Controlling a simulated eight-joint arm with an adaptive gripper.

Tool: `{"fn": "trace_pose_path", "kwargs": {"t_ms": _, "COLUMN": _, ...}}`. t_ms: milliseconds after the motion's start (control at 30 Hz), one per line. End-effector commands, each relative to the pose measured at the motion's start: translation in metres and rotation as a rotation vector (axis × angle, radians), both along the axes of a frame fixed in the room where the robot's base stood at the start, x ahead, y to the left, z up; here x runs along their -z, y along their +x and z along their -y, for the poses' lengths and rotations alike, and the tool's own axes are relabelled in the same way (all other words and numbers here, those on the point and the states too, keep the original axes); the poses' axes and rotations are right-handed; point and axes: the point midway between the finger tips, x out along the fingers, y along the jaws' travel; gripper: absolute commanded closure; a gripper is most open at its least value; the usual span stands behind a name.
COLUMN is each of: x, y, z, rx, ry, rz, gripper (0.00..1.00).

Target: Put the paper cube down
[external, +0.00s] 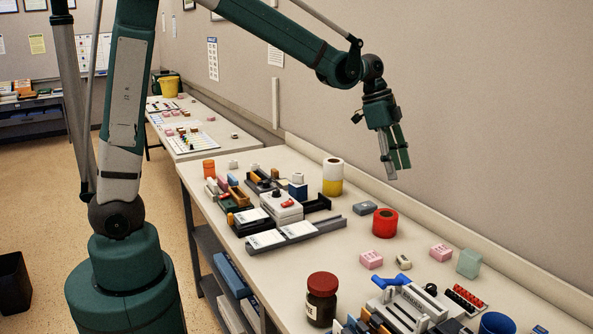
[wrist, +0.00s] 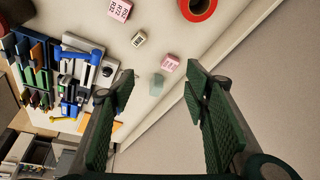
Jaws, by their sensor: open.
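My gripper (external: 396,172) is raised above the long table (external: 345,258), with its fingers pointing down. In the wrist view its two fingers (wrist: 160,84) are spread wide, and nothing is held between them. I cannot tell for sure which object is the paper cube. A pale green, cube-like block (external: 468,262) stands on the table near the wall; it also shows in the wrist view (wrist: 157,84), beyond the gap between the fingers. Pink marked blocks (external: 371,259) and (external: 440,253) lie near it, with a small whitish block (external: 403,262) between them.
A dark jar (external: 321,300) and a crowded grey rack (external: 415,305) fill the front. The wall borders the table's far edge.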

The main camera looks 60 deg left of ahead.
Motion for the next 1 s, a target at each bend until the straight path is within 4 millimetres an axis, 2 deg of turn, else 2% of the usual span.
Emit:
{"fn": "trace_pose_path", "kwargs": {"t_ms": 400, "x": -0.041, "y": -0.073, "z": -0.034, "rx": -0.223, "ry": 0.0, "rz": 0.03, "gripper": 0.54}}
{"fn": "trace_pose_path", "kwargs": {"t_ms": 700, "x": -0.059, "y": -0.127, "z": -0.057, "rx": -0.38, "ry": -0.009, "rz": 0.056, "gripper": 0.54}}
{"fn": "trace_pose_path", "kwargs": {"t_ms": 1000, "x": -0.067, "y": -0.18, "z": -0.078, "rx": -0.533, "ry": -0.027, "rz": 0.087, "gripper": 0.54}}
